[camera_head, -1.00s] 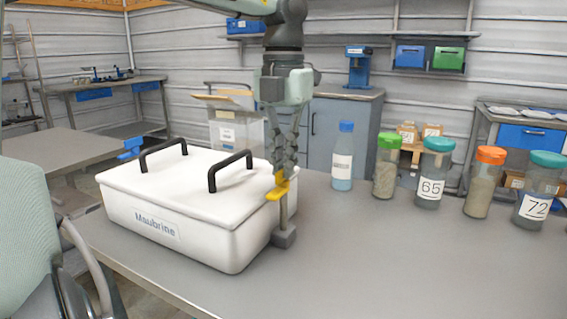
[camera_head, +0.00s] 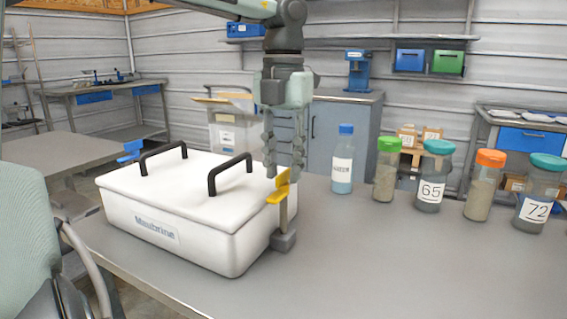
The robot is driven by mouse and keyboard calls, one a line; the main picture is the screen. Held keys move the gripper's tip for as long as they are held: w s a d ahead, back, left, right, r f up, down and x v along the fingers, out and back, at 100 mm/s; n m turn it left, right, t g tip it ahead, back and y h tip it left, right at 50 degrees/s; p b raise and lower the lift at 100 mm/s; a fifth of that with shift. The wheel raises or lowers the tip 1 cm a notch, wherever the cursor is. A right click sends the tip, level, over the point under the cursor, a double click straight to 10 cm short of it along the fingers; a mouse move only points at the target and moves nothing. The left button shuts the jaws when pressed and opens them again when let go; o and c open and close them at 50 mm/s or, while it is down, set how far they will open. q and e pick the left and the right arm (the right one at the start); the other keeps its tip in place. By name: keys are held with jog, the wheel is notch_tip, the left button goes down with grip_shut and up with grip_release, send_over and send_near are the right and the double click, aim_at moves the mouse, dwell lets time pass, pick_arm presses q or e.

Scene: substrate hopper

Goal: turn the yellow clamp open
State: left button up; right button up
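The yellow clamp (camera_head: 279,191) sits on top of a short grey post at the right end of the white box "Maubrine" (camera_head: 170,212). Part of the yellow clamp slants upward and part reaches toward the lid. My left gripper (camera_head: 284,170) points down just above and behind the clamp, with its fingers spread apart. Nothing shows between its fingers, and it looks clear of the clamp. A blue clamp (camera_head: 131,151) stands at the far left end of the box. My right gripper is out of view.
Two black handles (camera_head: 230,173) stand up from the box lid. A blue-capped bottle (camera_head: 342,160) and several jars, including the green-capped jar (camera_head: 386,172), line the table to the right. The table front (camera_head: 370,265) is clear.

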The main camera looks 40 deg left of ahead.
aim_at(283, 171)
pick_arm(q)
jog(key=shift+r, duration=0.1)
notch_tip(283, 171, up, 12)
dwell(0.4)
dwell(0.5)
